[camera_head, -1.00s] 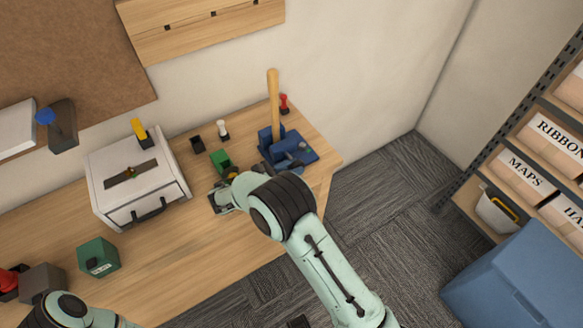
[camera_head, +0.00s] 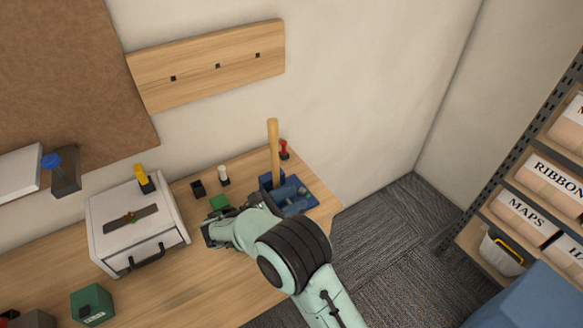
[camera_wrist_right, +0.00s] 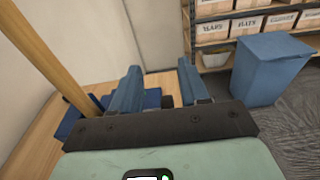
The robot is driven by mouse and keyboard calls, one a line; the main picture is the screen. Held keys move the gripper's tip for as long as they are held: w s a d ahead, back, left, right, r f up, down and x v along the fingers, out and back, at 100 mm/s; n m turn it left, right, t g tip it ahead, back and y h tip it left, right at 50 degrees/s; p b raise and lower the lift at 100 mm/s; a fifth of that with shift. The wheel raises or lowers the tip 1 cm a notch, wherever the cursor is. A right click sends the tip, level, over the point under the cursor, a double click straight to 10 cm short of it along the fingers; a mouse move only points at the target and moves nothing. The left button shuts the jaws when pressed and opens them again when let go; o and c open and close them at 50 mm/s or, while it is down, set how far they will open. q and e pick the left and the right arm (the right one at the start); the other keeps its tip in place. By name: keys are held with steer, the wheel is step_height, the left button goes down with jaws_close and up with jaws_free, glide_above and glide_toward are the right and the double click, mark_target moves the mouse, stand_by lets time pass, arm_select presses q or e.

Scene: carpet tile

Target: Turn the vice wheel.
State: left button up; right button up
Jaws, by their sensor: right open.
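The blue vice (camera_head: 298,194) stands near the right end of the wooden bench. A tall wooden rod (camera_head: 274,150) rises upright from it; the rod also shows at the left of the wrist view (camera_wrist_right: 52,58). My right gripper (camera_wrist_right: 158,86) is open, its two blue fingers apart beside the vice. A small dark round part (camera_wrist_right: 167,102) shows between the fingers; I cannot tell whether it is the vice wheel or whether the fingers touch it. In the head view my right arm hides part of the vice's near side. My left gripper is out of view.
A white box (camera_head: 135,228) with a drawer handle and a green block (camera_head: 92,304) stand to the left. Small red, white and yellow-topped items line the back. A blue bin (camera_wrist_right: 268,68) and shelves stand right, beyond carpet. The wall closes the back.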

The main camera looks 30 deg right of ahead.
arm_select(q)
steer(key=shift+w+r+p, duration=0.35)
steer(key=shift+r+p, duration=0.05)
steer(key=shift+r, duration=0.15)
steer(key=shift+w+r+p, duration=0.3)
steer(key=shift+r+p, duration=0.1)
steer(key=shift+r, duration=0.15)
arm_select(e)
step_height(320, 180, up, 13)
